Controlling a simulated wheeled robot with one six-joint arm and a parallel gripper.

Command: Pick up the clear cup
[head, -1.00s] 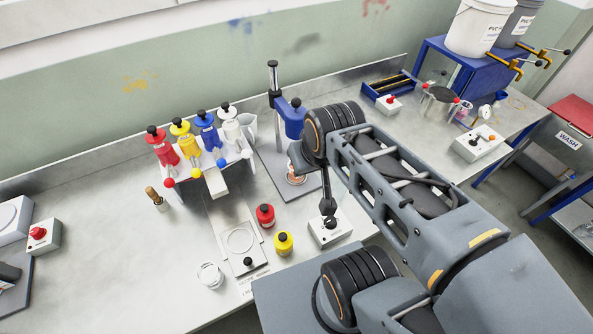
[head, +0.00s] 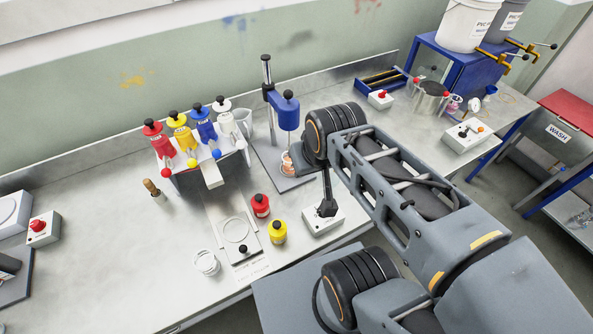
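The clear cup (head: 206,262) is a small see-through cup with a pale rim. It stands near the front edge of the steel bench, left of the flat plate with a ring mark. Nothing touches it from above. My fingers cannot be made out, and the elbow partly covers that part of the arm.
A rack of red, yellow, blue and white bottles (head: 196,135) stands behind the cup. A red jar (head: 260,206) and a yellow jar (head: 278,233) stand to its right. A blue press (head: 288,115) is further back. The bench left of the cup (head: 110,250) is clear.

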